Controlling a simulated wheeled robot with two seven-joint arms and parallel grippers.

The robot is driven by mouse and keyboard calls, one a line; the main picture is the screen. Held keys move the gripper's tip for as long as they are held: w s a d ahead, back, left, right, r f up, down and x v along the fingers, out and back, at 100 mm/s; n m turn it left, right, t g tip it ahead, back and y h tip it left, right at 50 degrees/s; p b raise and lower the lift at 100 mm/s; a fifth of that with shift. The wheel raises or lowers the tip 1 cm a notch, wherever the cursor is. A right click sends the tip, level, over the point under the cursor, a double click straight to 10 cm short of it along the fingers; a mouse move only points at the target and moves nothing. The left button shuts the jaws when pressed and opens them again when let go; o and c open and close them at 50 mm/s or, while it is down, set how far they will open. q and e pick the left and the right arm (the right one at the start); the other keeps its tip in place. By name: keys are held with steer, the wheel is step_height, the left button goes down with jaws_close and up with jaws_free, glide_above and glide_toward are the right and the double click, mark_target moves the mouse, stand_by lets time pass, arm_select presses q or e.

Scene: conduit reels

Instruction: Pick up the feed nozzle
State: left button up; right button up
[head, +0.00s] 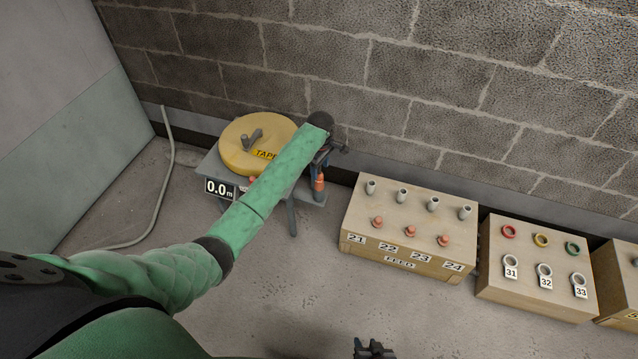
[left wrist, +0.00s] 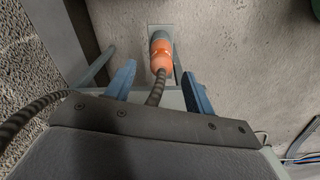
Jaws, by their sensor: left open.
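The feed nozzle (head: 319,185), an orange piece with a grey end, is at the right end of the small grey reel stand. In the left wrist view the nozzle (left wrist: 160,60) shows between and just past the blue fingertips, with a dark ribbed hose running from it. My left gripper (head: 318,172) is open around the line of the nozzle, with a visible gap on each side. It also shows in the left wrist view (left wrist: 159,75). My right gripper (head: 374,349) is only partly in view at the bottom edge; its jaw state is unclear.
The yellow tape reel (head: 238,140) and a 0.0 m display (head: 219,188) are on the stand. A wooden feed box (head: 365,215) with several grey and orange fittings stands to the right, then a box of rings (head: 500,265). A block wall is behind; the floor in front is clear.

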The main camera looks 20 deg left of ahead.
mark_target(319, 173)
arm_select(q)
steer(key=shift+s+a+f+b, duration=0.1)
steer(key=shift+f+b, duration=0.1)
steer(key=shift+f, duration=1.35)
steer(key=shift+a+f+b, duration=0.1)
steer(key=shift+f+b, duration=0.05)
steer(key=shift+f, duration=1.4)
steer(key=shift+c, duration=0.4)
steer(key=c, duration=1)
